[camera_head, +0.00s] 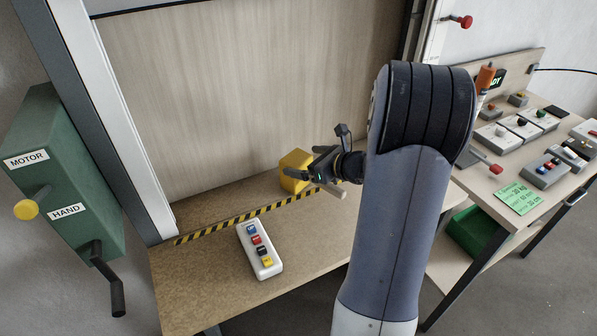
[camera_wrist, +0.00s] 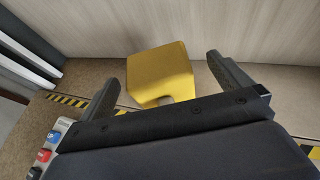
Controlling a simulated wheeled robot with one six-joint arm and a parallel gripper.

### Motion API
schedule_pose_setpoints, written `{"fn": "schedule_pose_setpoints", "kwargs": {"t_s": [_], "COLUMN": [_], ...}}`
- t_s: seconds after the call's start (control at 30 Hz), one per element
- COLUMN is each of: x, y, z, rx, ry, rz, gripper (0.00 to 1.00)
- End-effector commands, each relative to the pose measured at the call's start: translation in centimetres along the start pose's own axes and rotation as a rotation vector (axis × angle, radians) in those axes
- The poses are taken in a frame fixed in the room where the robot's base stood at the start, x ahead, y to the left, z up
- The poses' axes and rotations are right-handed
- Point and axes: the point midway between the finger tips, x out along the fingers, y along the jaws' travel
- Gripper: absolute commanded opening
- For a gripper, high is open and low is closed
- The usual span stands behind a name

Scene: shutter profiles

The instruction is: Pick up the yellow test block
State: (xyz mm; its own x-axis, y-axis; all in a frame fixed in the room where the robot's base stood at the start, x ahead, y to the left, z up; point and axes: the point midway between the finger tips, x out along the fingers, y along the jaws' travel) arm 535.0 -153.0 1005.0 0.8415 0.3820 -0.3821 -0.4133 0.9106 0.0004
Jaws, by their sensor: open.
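The yellow test block (camera_head: 295,170) stands on the wooden bench, just behind the yellow-and-black striped line and close to the upright wooden panel. My gripper (camera_head: 325,178) is right beside the block, on its right in the head view, and hides part of it. In the wrist view, the block (camera_wrist: 160,75) shows between the two dark fingers of my open gripper (camera_wrist: 166,88), a little beyond them. The fingers do not appear to touch it. The block's lower part is partly hidden by my gripper body.
A white button pendant (camera_head: 259,249) lies on the bench (camera_head: 195,285) in front of the striped line. A green motor/hand box (camera_head: 62,175) with a crank is at the left. A side table (camera_head: 480,190) with several control boxes stands at the right. The bench front is mostly clear.

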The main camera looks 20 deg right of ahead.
Motion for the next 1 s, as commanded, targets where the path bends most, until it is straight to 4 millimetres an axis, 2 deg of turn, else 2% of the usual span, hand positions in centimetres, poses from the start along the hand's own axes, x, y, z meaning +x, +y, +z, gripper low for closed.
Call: {"fn": "schedule_pose_setpoints", "kwargs": {"t_s": [0.2,0.33,0.53,1.0], "x": [3.2,3.9,3.9,3.9], "y": [0.5,0.4,0.4,0.4], "z": [0.2,0.2,0.1,0.2], "rx": [0.001,-0.001,-0.001,-0.001], "ry": [0.001,0.001,0.0,0.0], "rz": [0.003,0.001,0.0,0.001], "gripper": [0.98,0.98,0.98,0.6]}}
